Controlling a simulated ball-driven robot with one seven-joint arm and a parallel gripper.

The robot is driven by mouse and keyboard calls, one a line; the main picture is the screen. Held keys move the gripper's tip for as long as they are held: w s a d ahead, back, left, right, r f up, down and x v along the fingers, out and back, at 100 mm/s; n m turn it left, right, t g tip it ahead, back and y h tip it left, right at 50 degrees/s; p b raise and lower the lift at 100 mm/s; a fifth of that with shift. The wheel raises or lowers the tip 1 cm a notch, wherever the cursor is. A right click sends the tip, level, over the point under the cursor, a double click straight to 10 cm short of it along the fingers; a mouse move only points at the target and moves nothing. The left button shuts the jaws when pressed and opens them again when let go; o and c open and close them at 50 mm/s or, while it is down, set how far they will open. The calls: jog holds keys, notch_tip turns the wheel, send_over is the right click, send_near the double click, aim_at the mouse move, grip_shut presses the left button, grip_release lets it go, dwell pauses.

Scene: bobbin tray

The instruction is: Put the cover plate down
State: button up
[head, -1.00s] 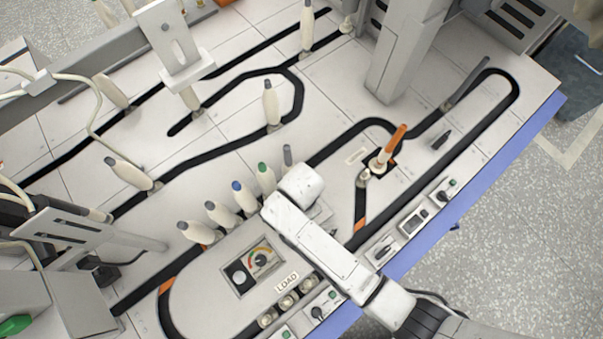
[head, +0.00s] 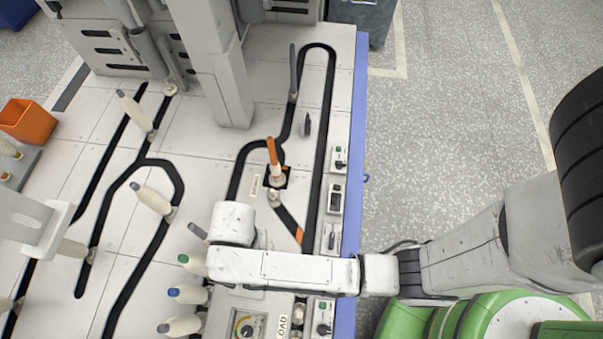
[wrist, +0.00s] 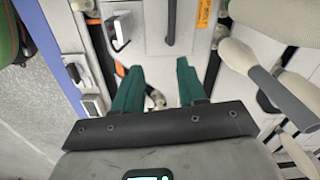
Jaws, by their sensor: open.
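My gripper (wrist: 157,68) shows in the wrist view with its two green fingers apart and nothing between them. A pale grey plate (wrist: 148,38) with a dark bar handle lies just beyond the fingertips; it appears to be the cover plate. The handle (wrist: 171,24) is apart from the fingers. In the head view my white wrist hides the fingers and most of the surface under them, so whether the plate lies flat in its seat I cannot tell.
Several bobbins with coloured tips, such as the green-tipped one (head: 194,264), stand left of my wrist. An orange-handled lever (head: 273,155) rises beyond it. Switch boxes (head: 335,197) line the blue table edge (head: 357,130). A grey column (head: 220,80) stands at the back.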

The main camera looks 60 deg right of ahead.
jog(key=s+d+r+n, duration=0.4)
jog(key=s+d+n, duration=0.1)
jog(key=d, duration=0.3)
jog(key=s+d+r+n+t, duration=0.1)
jog(key=s+d+r+n, duration=0.4)
jog(key=d, duration=0.4)
jog(key=shift+s+d+n, duration=0.2)
jog(key=shift+s+n, duration=0.3)
jog(key=shift+s, duration=0.35)
